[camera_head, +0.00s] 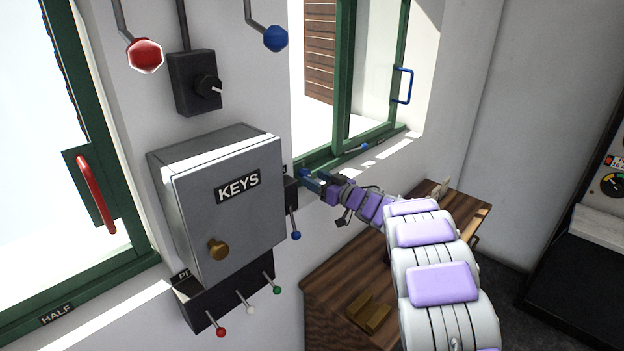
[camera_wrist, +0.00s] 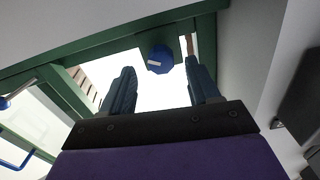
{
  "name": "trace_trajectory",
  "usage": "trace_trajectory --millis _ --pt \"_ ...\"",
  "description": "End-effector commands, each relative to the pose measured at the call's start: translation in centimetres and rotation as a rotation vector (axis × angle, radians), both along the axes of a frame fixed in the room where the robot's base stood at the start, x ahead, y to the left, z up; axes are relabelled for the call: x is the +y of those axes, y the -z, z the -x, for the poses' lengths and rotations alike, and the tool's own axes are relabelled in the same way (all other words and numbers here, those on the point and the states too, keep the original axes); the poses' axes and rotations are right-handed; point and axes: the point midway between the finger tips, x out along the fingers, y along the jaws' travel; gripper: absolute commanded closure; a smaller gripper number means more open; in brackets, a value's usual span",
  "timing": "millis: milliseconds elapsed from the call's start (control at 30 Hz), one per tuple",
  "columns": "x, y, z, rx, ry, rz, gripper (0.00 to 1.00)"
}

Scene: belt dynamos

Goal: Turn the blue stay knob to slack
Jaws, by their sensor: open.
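The blue stay knob (camera_wrist: 160,59) shows in the wrist view as a faceted blue knob with a white mark on its face. It sits on the green window frame, between the tips of my two dark fingers. My gripper (camera_wrist: 160,77) is open, with a visible gap on each side of the knob. In the head view my gripper (camera_head: 313,181) reaches the near lower corner of the right window, and only a little blue of the knob (camera_head: 305,172) shows there. I cannot tell how far the fingers reach over it.
The grey KEYS cabinet (camera_head: 228,205) stands out from the wall left of my gripper. A blue-tipped rod (camera_head: 364,147) lies along the sill, and a blue handle (camera_head: 403,86) is on the window. A wooden desk (camera_head: 340,270) is below my arm.

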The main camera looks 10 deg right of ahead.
Motion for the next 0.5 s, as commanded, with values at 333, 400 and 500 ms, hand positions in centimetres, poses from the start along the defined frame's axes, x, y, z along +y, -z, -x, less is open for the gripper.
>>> trace_trajectory --millis 333,400,500 --pt "1.3 -0.1 -1.8 -0.002 0.002 0.001 0.39" --pt "1.3 -0.1 -1.9 0.0 0.002 0.001 0.39" --pt "1.3 -0.1 -1.9 -0.001 0.002 0.0 0.39"
